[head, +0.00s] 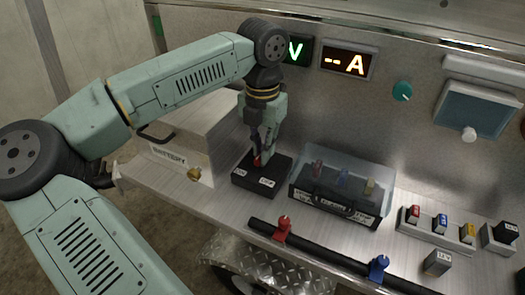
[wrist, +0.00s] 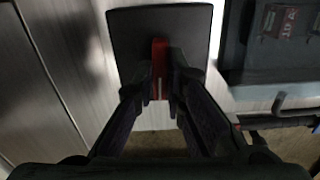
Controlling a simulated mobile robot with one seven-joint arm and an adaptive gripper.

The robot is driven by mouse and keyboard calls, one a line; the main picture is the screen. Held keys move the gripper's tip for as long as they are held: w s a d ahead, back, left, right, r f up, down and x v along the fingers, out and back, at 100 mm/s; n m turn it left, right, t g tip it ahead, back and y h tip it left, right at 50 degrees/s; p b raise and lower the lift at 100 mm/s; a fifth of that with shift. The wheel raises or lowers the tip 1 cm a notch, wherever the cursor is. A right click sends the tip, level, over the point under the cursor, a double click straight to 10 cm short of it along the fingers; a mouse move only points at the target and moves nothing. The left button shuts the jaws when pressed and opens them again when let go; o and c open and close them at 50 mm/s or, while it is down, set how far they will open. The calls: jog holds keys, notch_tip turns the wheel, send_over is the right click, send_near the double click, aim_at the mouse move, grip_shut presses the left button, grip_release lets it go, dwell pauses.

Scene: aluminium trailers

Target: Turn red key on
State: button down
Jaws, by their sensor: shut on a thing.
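The red key (head: 257,161) stands on the black switch box (head: 255,187) on the metal counter. Two small white labels on the box are too small to read surely. My gripper (head: 261,155) reaches down from above and is shut on the red key. In the wrist view, the key (wrist: 159,58) is a narrow red bar with a pale line at its lower end. My gripper's fingertips (wrist: 160,82) press on both its sides. The bar runs up and down in that picture, over the dark box top (wrist: 130,35). The fingers hide part of the key.
A metal box (head: 190,140) stands left of the switch box. A clear-lidded case (head: 335,185) with coloured keys is close on its right. A dark rail with a red clamp (head: 283,228) and a blue clamp (head: 379,267) runs along the front. Lit displays (head: 348,63) are on the wall behind.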

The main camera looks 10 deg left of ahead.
jog(key=m+b, duration=0.1)
jog(key=m, duration=0.3)
jog(key=shift+m, duration=2.2)
jog(key=c, duration=1.6)
grip_release()
jog(key=shift+c, duration=0.2)
jog(key=shift+r, duration=0.1)
notch_tip(320, 180, up, 12)
